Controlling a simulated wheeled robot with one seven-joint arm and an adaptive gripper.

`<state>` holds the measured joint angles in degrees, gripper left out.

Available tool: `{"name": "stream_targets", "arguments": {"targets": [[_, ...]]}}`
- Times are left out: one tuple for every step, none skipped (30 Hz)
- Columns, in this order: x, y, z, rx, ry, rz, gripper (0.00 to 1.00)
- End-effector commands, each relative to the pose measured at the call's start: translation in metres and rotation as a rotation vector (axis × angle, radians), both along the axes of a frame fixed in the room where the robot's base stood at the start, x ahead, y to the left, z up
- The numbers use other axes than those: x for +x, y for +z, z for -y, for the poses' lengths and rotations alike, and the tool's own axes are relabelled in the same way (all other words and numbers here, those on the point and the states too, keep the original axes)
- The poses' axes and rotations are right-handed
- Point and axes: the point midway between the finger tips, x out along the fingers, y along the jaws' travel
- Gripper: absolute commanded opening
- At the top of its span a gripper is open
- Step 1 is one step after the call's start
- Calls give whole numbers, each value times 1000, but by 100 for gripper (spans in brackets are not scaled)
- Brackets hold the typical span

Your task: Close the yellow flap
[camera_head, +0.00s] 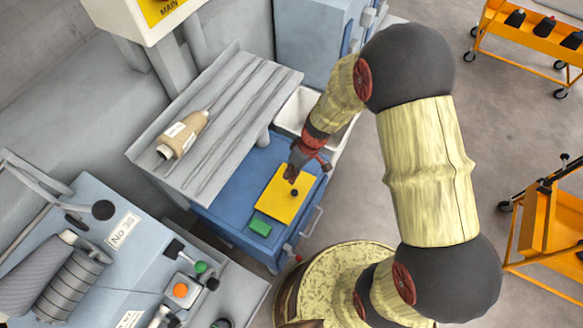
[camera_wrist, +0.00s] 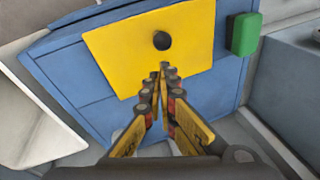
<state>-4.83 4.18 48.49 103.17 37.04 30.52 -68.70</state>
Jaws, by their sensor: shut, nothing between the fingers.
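The yellow flap (camera_head: 275,203) is a square panel with a round black knob (camera_head: 294,193), on the blue cabinet (camera_head: 235,212). In the wrist view the flap (camera_wrist: 110,55) fills the upper middle, with its knob (camera_wrist: 161,40) near its centre. It looks roughly flat to the blue surface; I cannot tell whether a gap remains behind it. My gripper (camera_head: 291,178) is over the flap's far part, beside the knob. In the wrist view its fingertips (camera_wrist: 164,68) are together and empty, overlapping the flap's lower part just below the knob. Contact cannot be told.
A green block (camera_head: 260,224) sits beside the flap. A white bin (camera_head: 297,110) is behind.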

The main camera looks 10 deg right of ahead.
Motion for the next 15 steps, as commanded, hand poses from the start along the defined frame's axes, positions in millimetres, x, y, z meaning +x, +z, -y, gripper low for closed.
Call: {"name": "stream_targets", "arguments": {"targets": [[-3, -6, 1, 0, 0, 0, 0], [-5, -8, 2, 0, 0, 0, 0], [-6, -9, 3, 0, 0, 0, 0], [-7, -10, 3, 0, 0, 0, 0], [-8, -11, 3, 0, 1, 0, 0], [-9, -12, 4, 0, 1, 0, 0], [-9, -12, 4, 0, 1, 0, 0], [-9, -13, 4, 0, 1, 0, 0], [-10, -13, 4, 0, 1, 0, 0], [-10, -13, 4, 0, 1, 0, 0], [-10, -13, 4, 0, 1, 0, 0], [-10, -12, 4, 0, 1, 0, 0], [-10, -12, 4, 0, 1, 0, 0], [-9, -12, 4, 0, 1, 0, 0], [-9, -12, 4, 0, 1, 0, 0]]}}
